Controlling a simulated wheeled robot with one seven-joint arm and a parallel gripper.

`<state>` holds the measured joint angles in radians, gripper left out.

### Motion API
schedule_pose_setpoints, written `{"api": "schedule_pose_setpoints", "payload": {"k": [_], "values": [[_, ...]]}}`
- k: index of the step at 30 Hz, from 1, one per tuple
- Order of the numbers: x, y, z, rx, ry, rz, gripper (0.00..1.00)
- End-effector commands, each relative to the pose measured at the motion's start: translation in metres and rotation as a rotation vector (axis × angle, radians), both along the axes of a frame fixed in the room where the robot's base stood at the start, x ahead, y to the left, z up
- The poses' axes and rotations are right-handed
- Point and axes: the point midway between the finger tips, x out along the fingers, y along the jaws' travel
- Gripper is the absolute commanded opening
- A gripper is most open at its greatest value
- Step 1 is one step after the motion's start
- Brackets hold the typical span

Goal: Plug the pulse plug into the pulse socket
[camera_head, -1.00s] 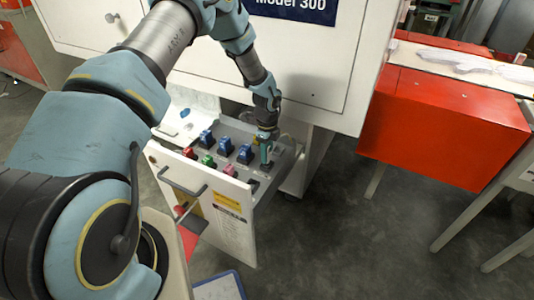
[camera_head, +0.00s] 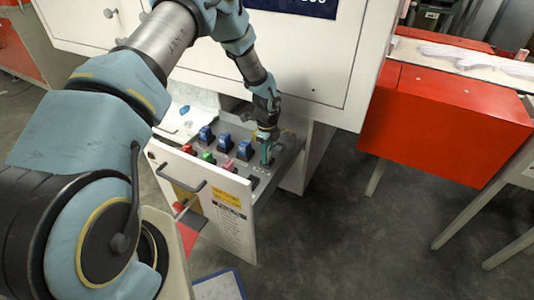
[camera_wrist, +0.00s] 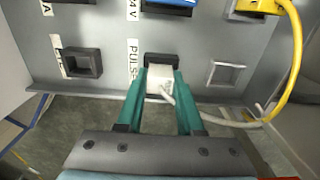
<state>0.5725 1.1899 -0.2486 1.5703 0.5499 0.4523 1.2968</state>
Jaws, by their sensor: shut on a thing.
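The pulse plug is a white block (camera_wrist: 159,82) with a white cable, held between the teal fingers of my gripper (camera_wrist: 158,95) in the wrist view. The pulse socket (camera_wrist: 162,59) is a black-rimmed housing beside a "PULS…" label. The plug is lined up with the socket's near side and appears to touch or overlap it; its front end is hidden, so I cannot tell how deep it sits. In the head view my gripper (camera_head: 266,152) points down at the panel's right end, and the plug is too small to make out.
The grey panel (camera_wrist: 110,62) carries an empty black socket (camera_wrist: 82,63) at left and a pale square frame (camera_wrist: 227,75) at right. A yellow cable (camera_wrist: 293,60) hangs at right. Blue, green and red plugs stand in the drawer (camera_head: 232,205). A red machine (camera_head: 430,130) stands at right.

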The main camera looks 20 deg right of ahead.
Motion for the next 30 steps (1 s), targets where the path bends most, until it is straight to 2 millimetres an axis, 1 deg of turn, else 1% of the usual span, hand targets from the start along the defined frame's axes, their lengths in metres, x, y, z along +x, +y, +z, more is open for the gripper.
{"api": "schedule_pose_setpoints", "payload": {"k": [10,11,19,20,26,30], "values": [[0.0001,-0.0002,-0.0019,0.0,0.0,0.0,0.0],[0.0001,-0.0002,-0.0018,0.0,0.0,0.0,0.39],[0.0001,-0.0002,-0.0018,0.0,0.0,0.0,0.7],[0.0001,-0.0002,-0.0018,0.0,0.0,0.0,0.71],[0.0002,-0.0001,-0.0017,0.0,0.0,0.0,0.71],[0.001,-0.0006,0.0057,-0.002,-0.003,0.001,0.71]]}}
